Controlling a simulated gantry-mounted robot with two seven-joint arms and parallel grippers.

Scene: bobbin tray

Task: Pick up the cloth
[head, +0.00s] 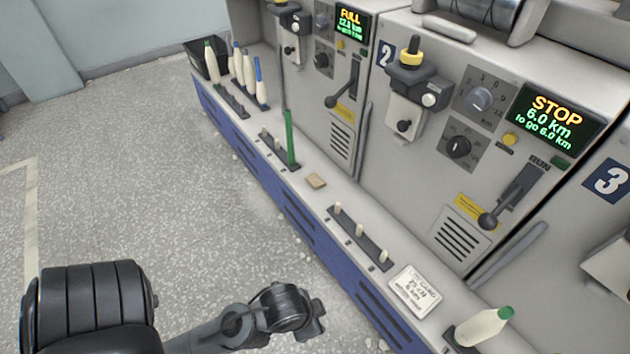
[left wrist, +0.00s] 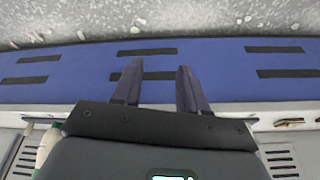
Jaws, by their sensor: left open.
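A small flat tan piece (head: 316,181) lies on the machine's ledge between two dark peg strips; it may be the cloth, but it is too small to tell. A tan item at the ledge also shows at the right of the left wrist view (left wrist: 290,122). No other cloth is plain. My left gripper (head: 316,317) is low in the head view, apart from the ledge and on its floor side. In the left wrist view its two dark fingers (left wrist: 157,85) are spread and empty in front of the blue panel. My right gripper is not in view.
A dark peg strip (head: 358,238), a white printed card (head: 415,290) and a green-tipped white bobbin (head: 484,328) are on the ledge. A green rod (head: 290,138), several bobbins and a black bin (head: 203,64) stand farther off. The floor at left is clear.

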